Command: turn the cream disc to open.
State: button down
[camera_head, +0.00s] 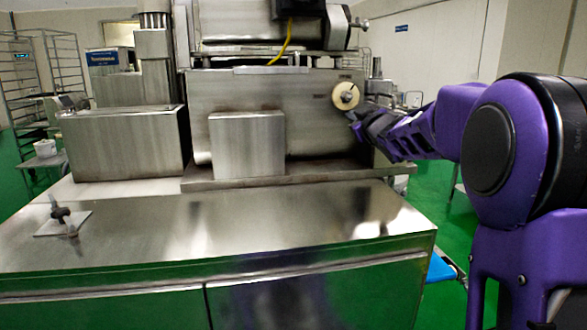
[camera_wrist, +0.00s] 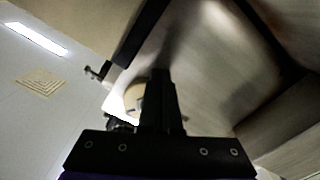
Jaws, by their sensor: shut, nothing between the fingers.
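The cream disc (camera_head: 345,96) is a round knob with a darker centre on the upper right of the steel machine's front panel (camera_head: 260,95). My gripper (camera_head: 357,124) is just below and right of the disc in the head view, at the end of my purple arm. In the wrist view, my gripper (camera_wrist: 160,85) is shut with its fingers together and nothing between them. Part of the disc (camera_wrist: 134,95) shows just left of the fingers, partly hidden behind them. I cannot tell whether the fingers touch the disc.
A steel box (camera_head: 247,145) juts from the machine's front, left of the disc. A wide steel counter (camera_head: 230,230) lies below, mostly clear, with a small dark valve-like part (camera_head: 62,215) at its left. A yellow cable (camera_head: 284,45) hangs above. Green floor (camera_head: 435,200) is open at right.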

jog(key=shift+r+p, duration=0.35)
jog(key=shift+r, duration=0.1)
dwell(0.5)
jog(key=shift+w+d+r+p, duration=0.2)
jog(key=shift+d+r+p, duration=0.4)
jog(key=shift+p, duration=0.7)
jog(key=shift+d+f, duration=0.1)
jog(key=shift+f, duration=0.1)
jog(key=shift+d+f, duration=0.2)
jog(key=shift+f, duration=0.1)
jog(key=s+d+b, duration=0.1)
jog(key=s, duration=0.5)
jog(key=shift+d+f, duration=0.15)
jog(key=shift+d, duration=0.05)
